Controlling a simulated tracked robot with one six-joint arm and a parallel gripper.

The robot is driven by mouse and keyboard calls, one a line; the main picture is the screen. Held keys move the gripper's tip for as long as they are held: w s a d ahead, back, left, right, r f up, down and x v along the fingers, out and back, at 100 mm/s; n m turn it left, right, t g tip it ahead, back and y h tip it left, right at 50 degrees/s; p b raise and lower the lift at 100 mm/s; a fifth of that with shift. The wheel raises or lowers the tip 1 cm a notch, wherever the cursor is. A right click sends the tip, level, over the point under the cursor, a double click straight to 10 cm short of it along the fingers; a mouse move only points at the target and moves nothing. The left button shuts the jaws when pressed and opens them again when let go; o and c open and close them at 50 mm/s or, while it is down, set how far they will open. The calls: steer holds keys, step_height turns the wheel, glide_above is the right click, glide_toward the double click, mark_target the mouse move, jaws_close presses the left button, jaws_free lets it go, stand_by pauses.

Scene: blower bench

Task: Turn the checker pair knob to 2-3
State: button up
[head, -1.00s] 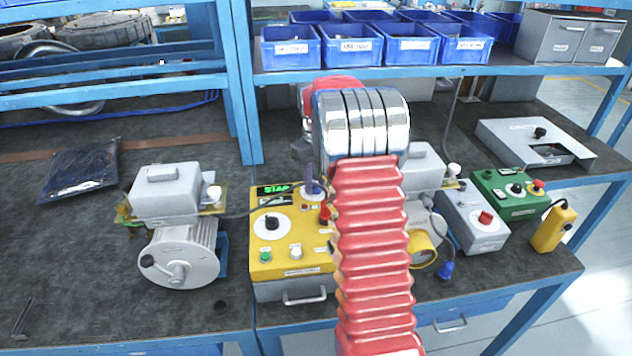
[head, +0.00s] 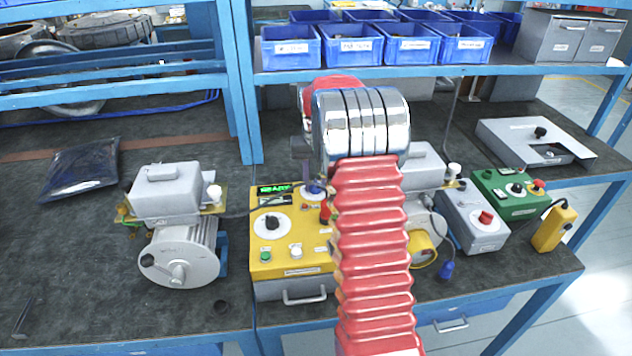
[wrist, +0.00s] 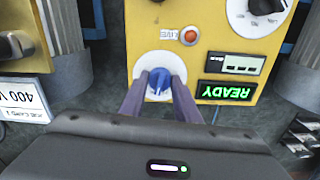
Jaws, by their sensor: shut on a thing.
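The yellow checker (head: 290,262) stands on the bench in the head view, partly behind my arm. Its small blue knob sits on a white round dial and shows in the wrist view (wrist: 160,84). My gripper (wrist: 160,81) is shut on this blue knob, with a finger on each side. The marks around the dial are not legible, so I cannot tell the knob's setting. In the head view the blue knob is mostly hidden by my gripper and arm. The checker's green display (wrist: 240,92) reads READY, upside down in the wrist view. A black knob (head: 271,223) sits on a larger white dial.
A grey motor unit (head: 180,255) stands left of the checker, and another is partly behind my arm. A grey box (head: 478,228) with a red button and a green box (head: 512,195) stand at right. Blue bins (head: 348,45) line the shelf above.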

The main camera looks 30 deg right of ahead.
mark_target(315, 182)
steer(key=shift+m, duration=0.6)
steer(key=shift+d, duration=0.1)
steer(key=o, duration=1)
steer(key=shift+o, duration=0.2)
step_height(315, 182, up, 14)
steer(key=shift+f, duration=0.15)
